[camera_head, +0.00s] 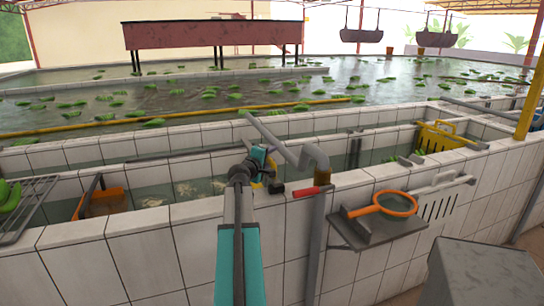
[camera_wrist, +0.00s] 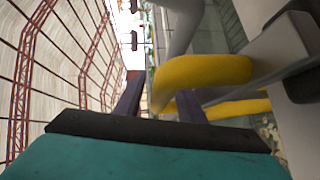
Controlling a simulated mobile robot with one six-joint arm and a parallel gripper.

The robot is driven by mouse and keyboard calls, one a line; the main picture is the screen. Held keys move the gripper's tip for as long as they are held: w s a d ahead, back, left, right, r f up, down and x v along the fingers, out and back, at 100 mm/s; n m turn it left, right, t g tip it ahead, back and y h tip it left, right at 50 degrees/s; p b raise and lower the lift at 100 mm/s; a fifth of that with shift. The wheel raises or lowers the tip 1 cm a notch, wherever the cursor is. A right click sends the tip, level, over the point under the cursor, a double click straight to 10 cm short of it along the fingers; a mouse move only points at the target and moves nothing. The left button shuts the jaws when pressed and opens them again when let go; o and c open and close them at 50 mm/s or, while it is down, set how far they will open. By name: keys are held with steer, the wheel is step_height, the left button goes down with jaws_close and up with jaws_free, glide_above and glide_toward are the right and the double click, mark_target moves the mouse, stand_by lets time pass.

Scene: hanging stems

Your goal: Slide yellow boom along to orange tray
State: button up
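A long yellow boom (camera_head: 200,113) lies across the water of the large basin in the head view. A curved yellow piece (camera_wrist: 205,72) is close in front of my gripper (camera_wrist: 158,98) in the wrist view, its left end showing between the fingers. A small yellow patch (camera_head: 258,184) shows beside my gripper (camera_head: 268,165) in the head view; I cannot tell whether it belongs to the boom. My fingers are apart, and no grip on it shows. The orange tray (camera_head: 105,203) sits in the narrow channel at the left, partly behind the tiled wall.
A grey bent pipe (camera_head: 292,150) stands right by my gripper. A red-handled tool (camera_head: 310,191) lies on the wall ledge. A grey shelf (camera_head: 372,232) holds an orange-rimmed net (camera_head: 396,204). A yellow crate (camera_head: 440,136) is at the right, a wire rack (camera_head: 32,212) at the left.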

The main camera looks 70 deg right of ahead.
steer(key=shift+d+f, duration=0.1)
steer(key=shift+d, duration=0.25)
jaws_close()
stand_by(0.3)
